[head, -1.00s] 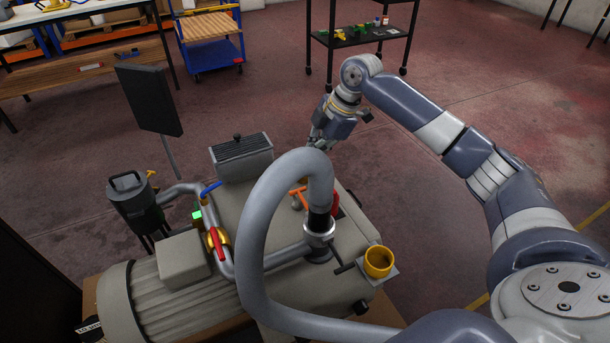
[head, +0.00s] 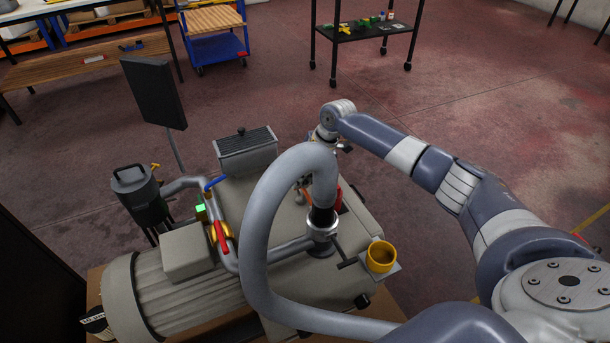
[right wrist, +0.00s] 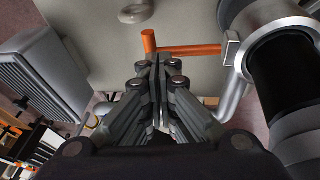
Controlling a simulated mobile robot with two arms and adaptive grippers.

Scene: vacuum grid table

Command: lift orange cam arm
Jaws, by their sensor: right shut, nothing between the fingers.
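The orange cam arm (right wrist: 188,50) shows in the right wrist view as a bar with a thick upright end at its left. It sits just beyond my fingertips. In the head view it is mostly hidden behind the grey hose and my gripper. My right gripper (right wrist: 156,65) is shut and empty, its fingertips close to the left end of the cam arm; I cannot tell whether they touch it. In the head view the right gripper (head: 322,137) is over the machine, partly behind the hose. My left gripper is not in view.
The thick grey hose (head: 258,215) arches in front of my right gripper. A metal coupling (head: 322,228), a red lever (head: 338,198) and a yellow cup (head: 381,256) are nearby. A finned box (head: 246,155) stands to the left.

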